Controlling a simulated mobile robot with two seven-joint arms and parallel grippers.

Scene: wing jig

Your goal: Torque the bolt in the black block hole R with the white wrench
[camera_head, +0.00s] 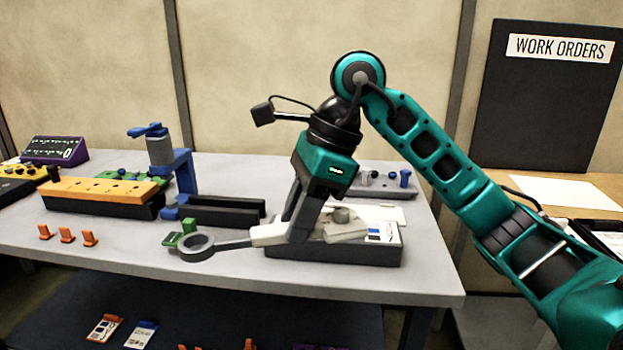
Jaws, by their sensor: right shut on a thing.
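My right gripper (298,226) is shut on the wrench. The wrench (232,244) has a pale handle end at the fingers, a grey shaft and a dark grey ring end pointing left. The ring end is near the table's front, beside a small green piece. A black block (228,204) with a long channel lies behind the wrench, next to a blue clamp (180,178). I cannot make out a bolt or hole R in it. My left gripper is not in view.
A dark tray (335,256) with pale parts sits under my right gripper. An orange perforated bar (100,190) lies on a black base at left, with several orange clips (66,235) in front. A grey fixture with blue knobs (405,178) stands behind my gripper.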

